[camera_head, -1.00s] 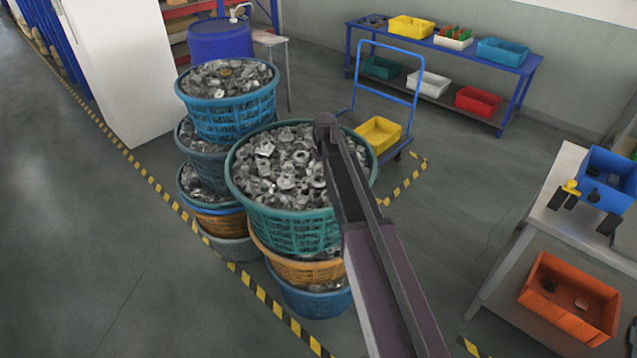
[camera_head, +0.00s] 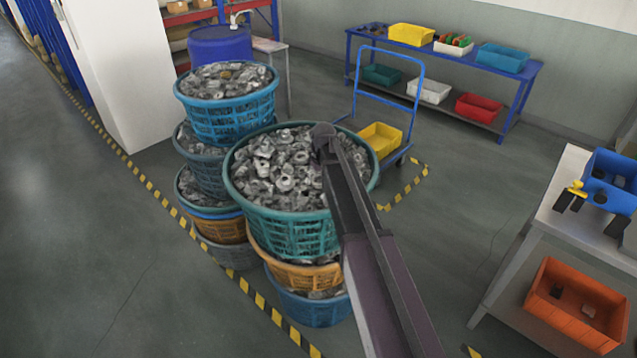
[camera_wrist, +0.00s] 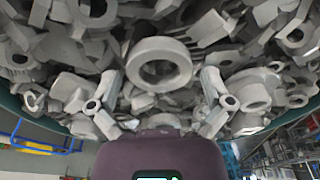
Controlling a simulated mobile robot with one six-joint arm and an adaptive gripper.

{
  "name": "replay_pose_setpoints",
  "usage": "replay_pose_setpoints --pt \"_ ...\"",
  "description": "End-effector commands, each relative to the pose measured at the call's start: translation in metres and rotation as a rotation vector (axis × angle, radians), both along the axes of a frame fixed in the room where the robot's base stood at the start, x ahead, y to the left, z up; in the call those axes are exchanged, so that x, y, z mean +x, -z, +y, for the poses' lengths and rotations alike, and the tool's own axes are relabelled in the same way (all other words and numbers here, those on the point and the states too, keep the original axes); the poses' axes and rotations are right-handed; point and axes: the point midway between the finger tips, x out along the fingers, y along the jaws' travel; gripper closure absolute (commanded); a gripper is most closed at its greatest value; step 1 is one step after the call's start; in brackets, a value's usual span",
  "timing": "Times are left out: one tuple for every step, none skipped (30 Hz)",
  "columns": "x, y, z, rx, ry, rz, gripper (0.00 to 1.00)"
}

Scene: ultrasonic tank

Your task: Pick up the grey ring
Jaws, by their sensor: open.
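The grey ring (camera_wrist: 160,48), thick and with a wide round hole, lies on a heap of grey metal parts at the centre of the wrist view. My gripper (camera_wrist: 161,76) is open, with one pale finger on each side of the ring's lower part. I cannot tell whether the fingers touch it. Nothing is held. In the head view my arm reaches over the teal basket (camera_head: 290,222) full of metal parts. My gripper is hidden there behind the arm, and I cannot single out the ring.
Stacked baskets of parts, topped by a blue basket (camera_head: 222,122), stand close on the left. A blue trolley (camera_head: 418,90) with a yellow bin (camera_head: 381,138) stands behind. A grey workbench (camera_head: 552,215) with a blue bin (camera_head: 608,192) is on the right. Floor is free at left.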

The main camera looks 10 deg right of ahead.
Motion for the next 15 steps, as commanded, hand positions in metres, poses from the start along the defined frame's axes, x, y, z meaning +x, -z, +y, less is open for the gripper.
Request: replay_pose_setpoints --pt "-0.0001 0.0000 -0.0001 0.000 0.000 0.000 0.00" --pt "-0.0001 0.0000 -0.0001 0.000 0.000 0.000 0.00" --pt "-0.0001 0.0000 -0.0001 0.000 0.000 0.000 0.00" --pt "0.0000 0.0000 -0.0002 0.000 0.000 0.000 0.00" --pt "0.0000 0.0000 -0.0002 0.000 0.000 0.000 0.00" --pt "0.0000 0.0000 -0.0002 0.000 0.000 0.000 0.00" --pt "0.0000 0.0000 -0.0002 0.000 0.000 0.000 0.00" --pt "0.0000 0.0000 -0.0002 0.000 0.000 0.000 0.06" --pt "0.0000 0.0000 -0.0003 0.000 0.000 0.000 0.18" --pt "0.0000 0.0000 -0.0003 0.000 0.000 0.000 0.27" --pt "0.0000 0.0000 -0.0003 0.000 0.000 0.000 0.36" --pt "0.0000 0.0000 -0.0003 0.000 0.000 0.000 0.48" --pt "0.0000 0.0000 -0.0003 0.000 0.000 0.000 0.56" --pt "0.0000 0.0000 -0.0003 0.000 0.000 0.000 0.65" --pt "0.0000 0.0000 -0.0003 0.000 0.000 0.000 0.65"
